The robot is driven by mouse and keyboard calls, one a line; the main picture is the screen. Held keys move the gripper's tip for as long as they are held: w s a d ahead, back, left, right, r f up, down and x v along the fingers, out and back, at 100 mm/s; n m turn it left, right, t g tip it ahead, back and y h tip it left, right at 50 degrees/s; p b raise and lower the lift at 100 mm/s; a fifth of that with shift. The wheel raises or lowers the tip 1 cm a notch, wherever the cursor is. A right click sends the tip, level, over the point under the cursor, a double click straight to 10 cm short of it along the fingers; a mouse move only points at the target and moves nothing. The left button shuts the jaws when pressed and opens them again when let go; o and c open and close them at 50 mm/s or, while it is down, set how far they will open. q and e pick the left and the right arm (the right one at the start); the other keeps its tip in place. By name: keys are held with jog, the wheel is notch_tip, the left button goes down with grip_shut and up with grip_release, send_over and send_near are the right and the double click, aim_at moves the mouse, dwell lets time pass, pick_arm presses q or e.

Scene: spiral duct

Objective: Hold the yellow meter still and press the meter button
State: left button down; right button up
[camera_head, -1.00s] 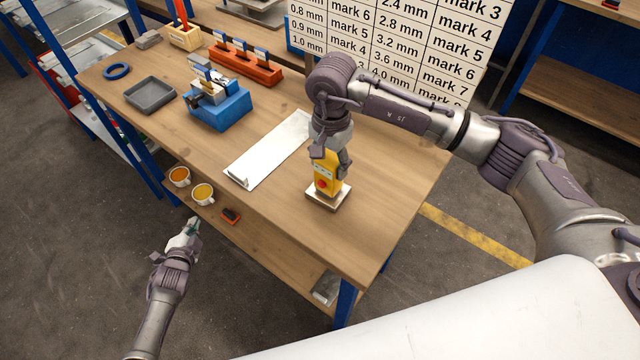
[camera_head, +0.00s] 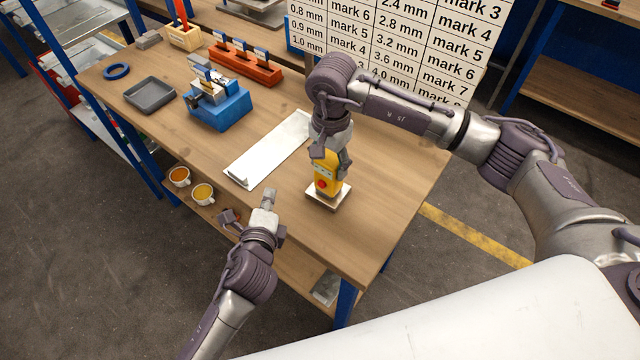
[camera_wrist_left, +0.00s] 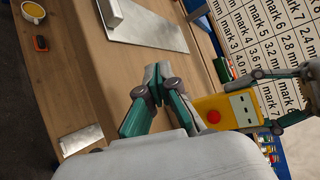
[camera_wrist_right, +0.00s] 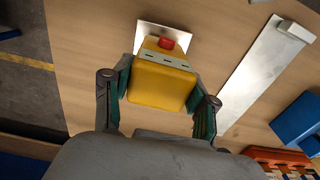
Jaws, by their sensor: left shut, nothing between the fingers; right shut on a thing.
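The yellow meter (camera_head: 328,172) stands upright on a small metal plate (camera_head: 328,203) on the table. Its red button (camera_head: 322,184) faces the near side; the button also shows in the left wrist view (camera_wrist_left: 213,116) and the right wrist view (camera_wrist_right: 166,43). My right gripper (camera_head: 331,160) is shut on the meter from above, with a finger on each side in the right wrist view (camera_wrist_right: 160,88). My left gripper (camera_head: 270,194) is shut and empty, at the table's front edge, left of the meter and apart from it. In the left wrist view its closed fingertips (camera_wrist_left: 157,72) lie left of the button.
A flat metal sheet (camera_head: 268,150) with a raised end lies left of the meter. A blue fixture (camera_head: 222,110), a grey tray (camera_head: 150,95) and an orange rack (camera_head: 246,66) stand farther back. Two cups (camera_head: 203,194) sit on the lower shelf. The table right of the meter is clear.

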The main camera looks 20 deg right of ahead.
aim_at(321, 185)
pick_arm(q)
jog(key=s+d+r+n+g+y, duration=0.1)
jog(key=s, duration=0.7)
jog(key=shift+s+d, duration=0.25)
jog(key=shift+s, duration=0.05)
jog(key=shift+r, duration=0.1)
jog(key=shift+w+d, duration=0.9)
jog(key=shift+d, duration=0.25)
jog(key=shift+w+d, duration=0.95)
jog(key=shift+d, duration=0.25)
jog(key=shift+w+d, duration=0.9)
jog(key=shift+d, duration=0.25)
jog(key=shift+w+d, duration=0.25)
jog(key=shift+d, duration=0.1)
jog(key=shift+w+d, duration=0.35)
jog(key=shift+d, duration=0.05)
jog(key=shift+s+a, duration=0.65)
jog(key=shift+a, duration=0.1)
